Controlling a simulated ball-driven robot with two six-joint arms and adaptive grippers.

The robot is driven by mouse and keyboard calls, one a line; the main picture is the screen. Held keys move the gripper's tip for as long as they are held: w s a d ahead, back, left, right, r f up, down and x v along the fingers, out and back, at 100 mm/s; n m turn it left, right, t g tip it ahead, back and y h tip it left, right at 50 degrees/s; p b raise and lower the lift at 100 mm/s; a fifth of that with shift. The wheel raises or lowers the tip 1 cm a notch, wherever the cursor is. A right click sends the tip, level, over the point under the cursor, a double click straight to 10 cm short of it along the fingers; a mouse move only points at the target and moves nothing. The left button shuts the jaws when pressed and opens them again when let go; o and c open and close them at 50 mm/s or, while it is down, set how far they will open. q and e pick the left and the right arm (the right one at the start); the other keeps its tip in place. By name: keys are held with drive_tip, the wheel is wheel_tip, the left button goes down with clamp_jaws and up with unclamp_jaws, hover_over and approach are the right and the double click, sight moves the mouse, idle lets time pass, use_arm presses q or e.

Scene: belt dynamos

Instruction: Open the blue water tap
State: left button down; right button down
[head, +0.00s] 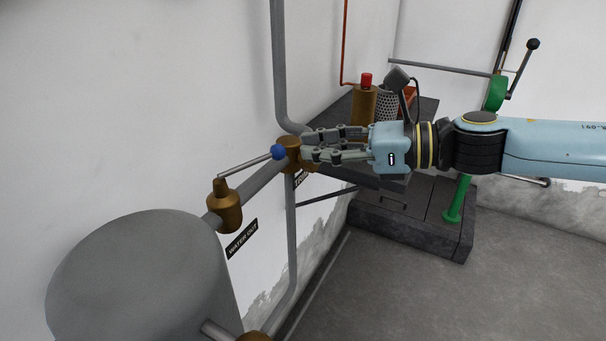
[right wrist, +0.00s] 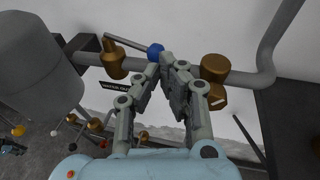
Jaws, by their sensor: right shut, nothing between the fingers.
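The blue water tap is a brass valve body (head: 225,207) on the grey pipe beside the tank. Its thin metal lever runs up and right, roughly along the pipe, to a blue ball knob (head: 278,152). In the right wrist view the knob (right wrist: 155,52) sits just beyond the fingertips, and the brass body (right wrist: 113,58) is to the left. My right gripper (head: 304,147) is shut and empty, its fingertips close to the right side of the knob. I cannot tell whether they touch it.
A large grey tank (head: 135,275) stands at the lower left. A brass fitting (head: 292,165) on the pipe lies behind the knob and fingertips. The floor at right is clear.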

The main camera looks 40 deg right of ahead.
sight(252, 163)
use_arm(q)
drive_tip(key=shift+s+f+b, duration=0.15)
drive_tip(key=shift+f+b, duration=0.35)
drive_tip(key=shift+f, duration=0.5)
use_arm(e)
drive_tip(key=shift+x, duration=1.2)
